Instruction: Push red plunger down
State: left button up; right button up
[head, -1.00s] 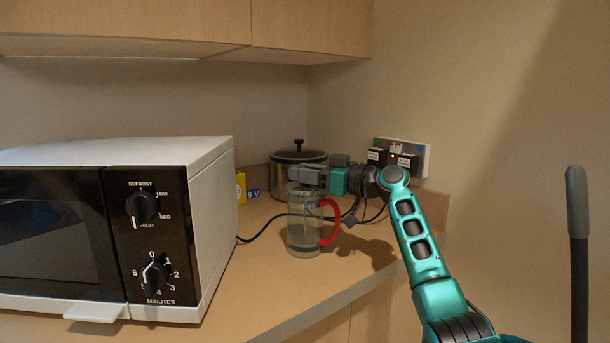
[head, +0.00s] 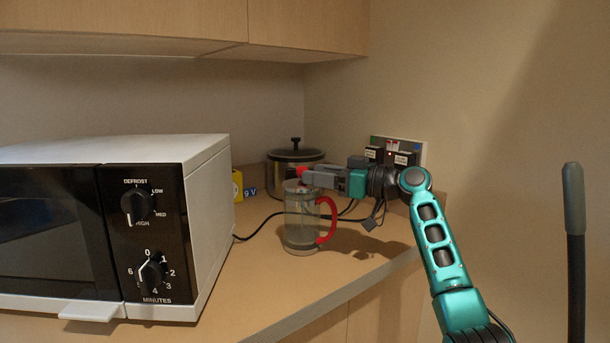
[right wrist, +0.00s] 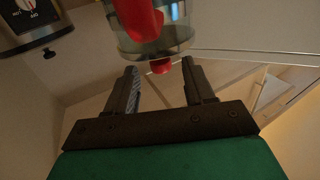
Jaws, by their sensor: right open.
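A glass press (head: 300,222) with a red handle (head: 328,222) stands upright on the counter, right of the microwave. Its red plunger knob (head: 302,170) shows at the top, close to the tips of my right gripper (head: 309,178). In the right wrist view the press (right wrist: 158,38) is seen upside down, with the red handle (right wrist: 138,18) in front of it. There the red knob (right wrist: 161,66) lies between the spread fingertips of my right gripper (right wrist: 160,70), with gaps on both sides. The plunger rod cannot be made out clearly. My left gripper is not in view.
A white microwave (head: 205,205) fills the left of the counter (head: 310,285). A metal pot (head: 283,166) with a dark lid and a yellow battery (head: 237,185) stand behind. A wall socket panel (head: 418,150) with plugs and cables is behind my right arm. The counter in front of the press is clear.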

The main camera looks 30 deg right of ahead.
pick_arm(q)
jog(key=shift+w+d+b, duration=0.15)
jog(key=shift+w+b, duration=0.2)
pick_arm(e)
jog(key=v, duration=0.8)
jog(key=shift+s, duration=0.2)
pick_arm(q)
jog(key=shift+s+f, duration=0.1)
